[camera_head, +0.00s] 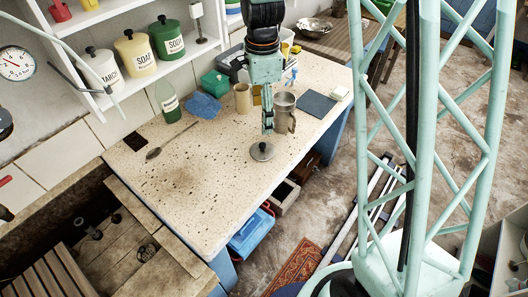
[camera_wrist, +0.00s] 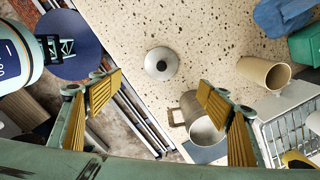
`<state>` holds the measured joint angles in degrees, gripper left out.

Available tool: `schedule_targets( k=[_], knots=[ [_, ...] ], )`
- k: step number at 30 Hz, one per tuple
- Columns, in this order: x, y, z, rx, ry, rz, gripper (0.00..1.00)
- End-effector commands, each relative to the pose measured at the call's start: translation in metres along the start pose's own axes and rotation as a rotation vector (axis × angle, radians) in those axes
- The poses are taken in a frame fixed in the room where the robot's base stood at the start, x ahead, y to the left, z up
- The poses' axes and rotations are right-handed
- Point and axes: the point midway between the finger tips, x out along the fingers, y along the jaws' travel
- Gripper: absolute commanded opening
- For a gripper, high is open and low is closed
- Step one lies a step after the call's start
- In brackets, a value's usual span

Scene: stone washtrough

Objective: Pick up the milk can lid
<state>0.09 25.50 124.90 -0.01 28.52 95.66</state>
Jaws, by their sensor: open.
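The milk can lid (camera_head: 262,152) is a round grey metal disc with a dark knob on top. It lies flat near the front edge of the speckled worktop (camera_head: 205,150). In the wrist view the lid (camera_wrist: 161,64) shows whole, just beyond the fingertips and between their lines. My gripper (camera_head: 267,129) points down above the worktop, close to the lid and apart from it. Its two yellow-padded fingers (camera_wrist: 157,86) are spread wide with nothing between them. The grey metal can (camera_head: 286,103) with a side handle stands right beside my gripper; its open mouth (camera_wrist: 207,131) shows in the wrist view.
A beige cup (camera_head: 242,98), blue cloth (camera_head: 204,106) and green box (camera_head: 214,83) stand behind my gripper. A dark flat square (camera_head: 317,105) lies right of the can. A green bottle (camera_head: 167,101) and a spoon (camera_head: 168,144) are at left. The worktop left of the lid is mostly clear.

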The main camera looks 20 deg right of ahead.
Motion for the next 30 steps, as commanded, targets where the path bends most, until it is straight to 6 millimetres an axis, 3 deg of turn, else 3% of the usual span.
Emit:
schedule_targets(
  k=[3,9,23,30],
  knots=[
    [0.019,-0.005,0.001,0.046,0.001,0.011,0.71],
    [0.034,-0.009,0.001,0.091,0.003,0.018,0.71],
    [0.036,-0.01,0.001,0.097,0.003,0.019,0.71],
    [0.049,-0.01,0.001,0.097,0.003,0.02,0.71]
  ],
)
